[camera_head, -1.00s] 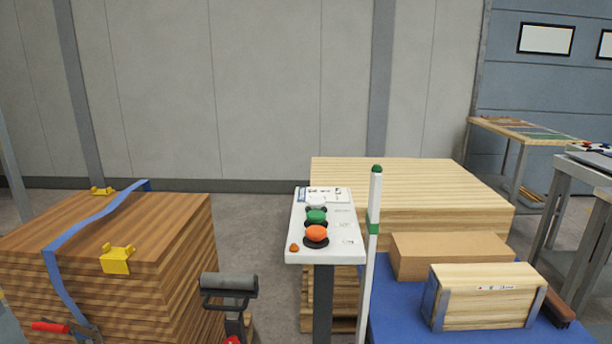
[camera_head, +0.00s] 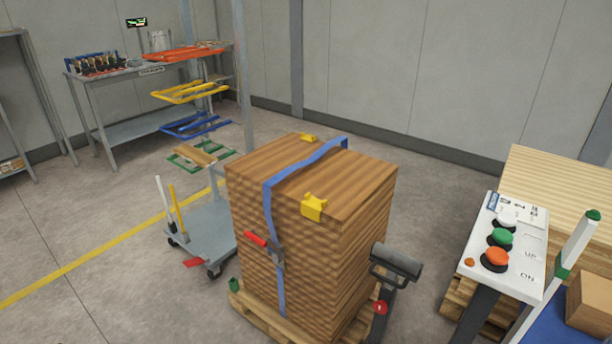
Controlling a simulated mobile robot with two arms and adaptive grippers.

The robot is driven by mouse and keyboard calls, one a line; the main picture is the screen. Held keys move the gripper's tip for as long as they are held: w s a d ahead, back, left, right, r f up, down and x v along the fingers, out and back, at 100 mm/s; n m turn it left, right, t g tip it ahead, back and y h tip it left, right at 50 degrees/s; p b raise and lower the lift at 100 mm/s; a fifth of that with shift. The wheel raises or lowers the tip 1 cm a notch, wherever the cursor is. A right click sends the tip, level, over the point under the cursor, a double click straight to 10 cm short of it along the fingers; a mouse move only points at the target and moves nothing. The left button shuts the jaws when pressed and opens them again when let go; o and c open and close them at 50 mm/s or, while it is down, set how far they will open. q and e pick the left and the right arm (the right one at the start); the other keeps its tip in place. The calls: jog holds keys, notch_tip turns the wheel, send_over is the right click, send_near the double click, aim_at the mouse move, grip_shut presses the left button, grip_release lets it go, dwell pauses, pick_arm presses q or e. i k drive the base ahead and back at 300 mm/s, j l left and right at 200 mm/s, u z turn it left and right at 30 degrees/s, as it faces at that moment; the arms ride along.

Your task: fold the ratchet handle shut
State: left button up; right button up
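The ratchet (camera_head: 277,253) sits on the blue strap (camera_head: 268,208) on the near left face of the stacked brown boards (camera_head: 330,262). Its red-gripped handle (camera_head: 256,239) sticks out from the ratchet up and to the left, away from the strap line. The strap runs over the top of the stack, where yellow corner protectors (camera_head: 314,207) sit at the edges. Neither of my grippers shows in the head view.
The stack stands on a wooden pallet (camera_head: 262,318). A grey cart (camera_head: 203,232) stands close on its left. A button pedestal (camera_head: 503,247) and a pale board stack (camera_head: 560,185) are at right. Floor is open at the lower left.

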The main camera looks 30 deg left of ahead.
aim_at(252, 236)
jog(key=j+u, duration=0.1)
jog(key=u, duration=0.35)
jog(key=i+u, duration=0.1)
jog(key=u, duration=0.35)
jog(key=i+j+u, duration=0.1)
jog(key=u, duration=0.3)
